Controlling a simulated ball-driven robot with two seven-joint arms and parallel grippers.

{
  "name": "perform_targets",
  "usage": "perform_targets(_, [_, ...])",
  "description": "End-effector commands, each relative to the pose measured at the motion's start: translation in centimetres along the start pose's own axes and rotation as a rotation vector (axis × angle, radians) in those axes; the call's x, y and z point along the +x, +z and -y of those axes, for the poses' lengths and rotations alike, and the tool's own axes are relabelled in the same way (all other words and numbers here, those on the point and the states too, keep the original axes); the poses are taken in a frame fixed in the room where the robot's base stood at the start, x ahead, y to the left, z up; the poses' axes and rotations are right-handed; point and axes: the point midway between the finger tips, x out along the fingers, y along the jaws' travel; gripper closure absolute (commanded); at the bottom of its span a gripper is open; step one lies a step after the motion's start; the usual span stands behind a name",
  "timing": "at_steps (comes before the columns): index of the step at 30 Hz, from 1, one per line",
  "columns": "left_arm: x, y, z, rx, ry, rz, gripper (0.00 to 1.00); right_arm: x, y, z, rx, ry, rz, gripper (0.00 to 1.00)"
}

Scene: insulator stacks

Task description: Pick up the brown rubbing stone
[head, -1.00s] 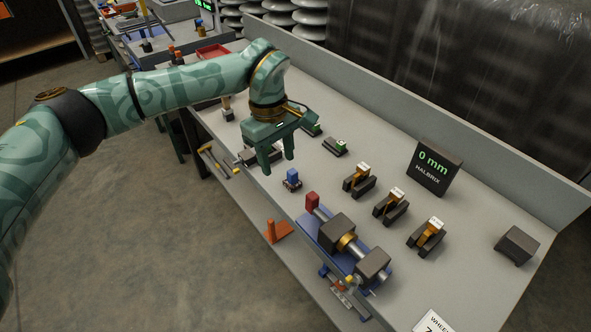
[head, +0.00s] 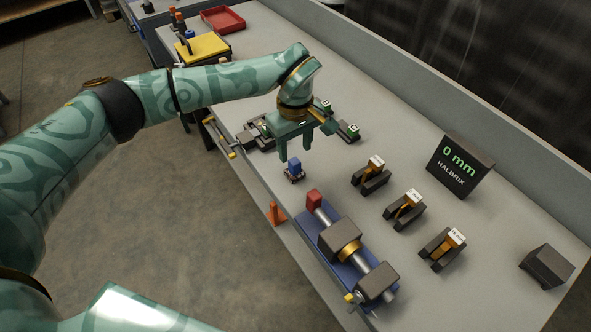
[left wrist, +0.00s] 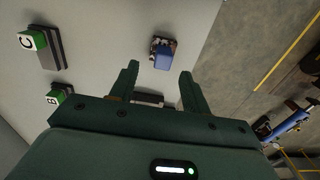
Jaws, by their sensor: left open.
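A small block with a blue top (head: 295,166) and a mottled brown-and-dark base sits on the bench near its front edge. I see no plain brown stone; this mottled base is the closest match. The blue-topped block also shows in the left wrist view (left wrist: 163,54), just beyond the fingertips and roughly centred between them. My left gripper (head: 296,153) is open and empty, pointing down, above and slightly behind the block in the head view. Its two fingers also show in the left wrist view (left wrist: 159,72). My right gripper is not in view.
Dark blocks with green labelled tops (left wrist: 33,40) lie beside the gripper. A blue fixture with a shaft (head: 345,250), dark cradles with orange-brown pieces (head: 405,208) and a "0 mm" display (head: 460,163) stand to the right. A red tray (head: 223,19) is at the back left.

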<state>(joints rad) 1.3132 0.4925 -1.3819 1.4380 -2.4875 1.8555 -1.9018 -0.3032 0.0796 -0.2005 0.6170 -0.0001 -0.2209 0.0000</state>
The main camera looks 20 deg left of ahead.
Motion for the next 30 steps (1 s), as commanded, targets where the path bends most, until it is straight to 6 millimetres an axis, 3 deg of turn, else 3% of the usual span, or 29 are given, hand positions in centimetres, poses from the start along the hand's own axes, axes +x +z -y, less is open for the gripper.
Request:
perform_targets(12, [5.4,0.2,0.3,-0.002,-0.002,0.002,0.53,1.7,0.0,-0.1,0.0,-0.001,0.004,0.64])
perform_targets(20, [5.5,0.2,0.3,-0.001,0.0,-0.001,0.53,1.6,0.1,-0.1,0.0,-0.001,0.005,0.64])
perform_targets(25, [5.5,0.2,0.3,0.0,0.0,0.0,1.0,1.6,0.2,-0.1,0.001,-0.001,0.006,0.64])
perform_targets(30, [5.4,0.2,0.3,0.0,0.0,0.0,1.0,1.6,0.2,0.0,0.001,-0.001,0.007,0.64])
